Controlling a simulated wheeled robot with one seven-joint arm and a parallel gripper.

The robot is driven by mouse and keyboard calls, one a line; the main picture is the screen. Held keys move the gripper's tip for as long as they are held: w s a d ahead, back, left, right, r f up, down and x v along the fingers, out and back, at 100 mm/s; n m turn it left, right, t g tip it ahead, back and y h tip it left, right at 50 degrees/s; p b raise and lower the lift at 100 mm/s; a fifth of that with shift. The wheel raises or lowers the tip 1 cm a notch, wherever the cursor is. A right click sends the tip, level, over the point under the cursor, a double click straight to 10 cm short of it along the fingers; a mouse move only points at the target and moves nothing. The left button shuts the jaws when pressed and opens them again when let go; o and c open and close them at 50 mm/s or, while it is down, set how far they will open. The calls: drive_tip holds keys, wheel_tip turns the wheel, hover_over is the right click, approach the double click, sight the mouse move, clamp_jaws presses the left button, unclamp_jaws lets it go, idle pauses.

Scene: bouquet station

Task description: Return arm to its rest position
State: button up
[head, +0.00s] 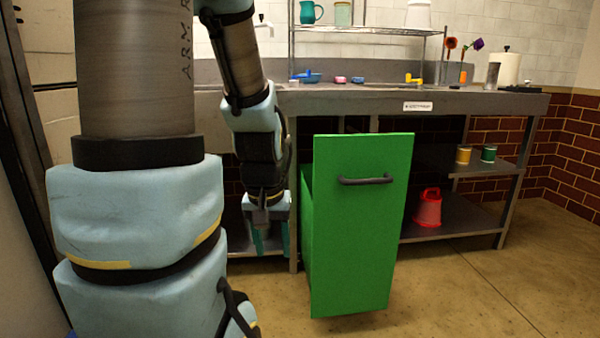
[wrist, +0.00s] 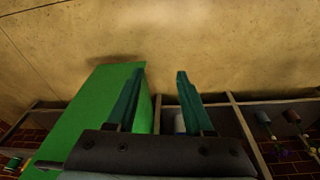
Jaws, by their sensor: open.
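My gripper (head: 268,238) hangs pointing down in the head view, just left of the green drawer front (head: 360,240). In the wrist view my gripper (wrist: 160,75) shows two teal fingers spread apart with nothing between them. The green drawer (wrist: 90,110) stands at the left in that view. The drawer is pulled out from under the counter, and its dark handle (head: 366,181) is on the front face. My gripper looks clear of the handle.
The grey counter (head: 380,101) runs behind the drawer, with small colored items on it. A red bucket (head: 428,208) sits on the low shelf, and a yellow can (head: 463,155) and a green can (head: 488,154) stand on the shelf above. The floor (head: 480,290) at front right is clear.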

wheel_tip(320, 180, up, 31)
drive_tip(key=a+p, duration=0.1)
drive_tip(key=p, duration=3)
drive_tip(key=shift+s, duration=0.45)
drive_tip(key=shift+a, duration=0.1)
